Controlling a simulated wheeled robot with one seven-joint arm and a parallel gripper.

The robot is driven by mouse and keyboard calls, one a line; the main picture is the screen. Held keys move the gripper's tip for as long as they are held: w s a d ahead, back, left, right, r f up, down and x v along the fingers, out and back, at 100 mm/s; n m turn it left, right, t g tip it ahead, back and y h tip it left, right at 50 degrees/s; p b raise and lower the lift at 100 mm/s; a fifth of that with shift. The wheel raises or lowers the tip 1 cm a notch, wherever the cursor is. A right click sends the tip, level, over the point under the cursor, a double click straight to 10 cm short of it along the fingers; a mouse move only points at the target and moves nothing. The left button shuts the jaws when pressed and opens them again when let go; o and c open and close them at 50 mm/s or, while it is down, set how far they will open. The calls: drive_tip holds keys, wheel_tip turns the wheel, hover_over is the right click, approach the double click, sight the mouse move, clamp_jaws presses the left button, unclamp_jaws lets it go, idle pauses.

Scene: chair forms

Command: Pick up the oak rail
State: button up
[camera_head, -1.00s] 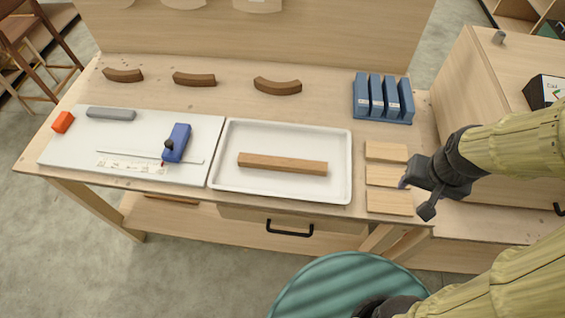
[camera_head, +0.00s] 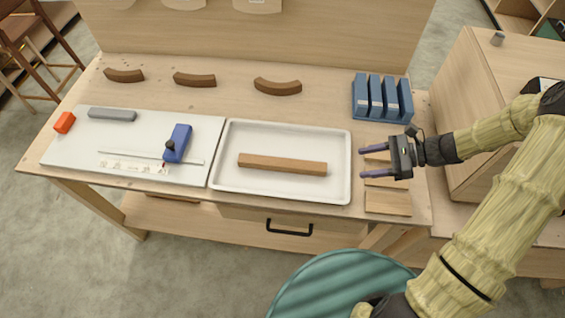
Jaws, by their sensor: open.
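The oak rail (camera_head: 282,164) is a straight brown wooden bar. It lies lengthwise, left to right, in the white tray (camera_head: 225,165) at the middle of the workbench. My gripper (camera_head: 362,162) is open and empty. Its two dark fingers point left. It is to the right of the tray, above the light wooden slats, with its fingertips near the tray's right rim. A clear gap separates the fingers from the rail.
Light wooden slats (camera_head: 388,202) lie right of the tray. A blue rack (camera_head: 382,97) stands behind them. Curved brown pieces (camera_head: 277,87) lie along the back. A white board (camera_head: 75,150) at left holds a blue tool (camera_head: 177,143). A teal round seat (camera_head: 335,285) is in front.

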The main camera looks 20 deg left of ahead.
drive_tip(key=shift+w+a+m+t+y, duration=0.15)
drive_tip(key=shift+w+m+t+y, duration=0.15)
drive_tip(key=shift+w+m+y, duration=0.15)
drive_tip(key=p, duration=0.2)
approach(308, 165)
drive_tip(key=x, duration=0.4)
drive_tip(key=shift+a, duration=0.15)
drive_tip(key=shift+a, duration=0.1)
drive_tip(key=p+x, duration=0.1)
drive_tip(key=x, duration=0.4)
drive_tip(key=shift+s+a+f+p, duration=0.1)
drive_tip(key=shift+a+f+p, duration=0.15)
drive_tip(key=shift+a+p, duration=0.05)
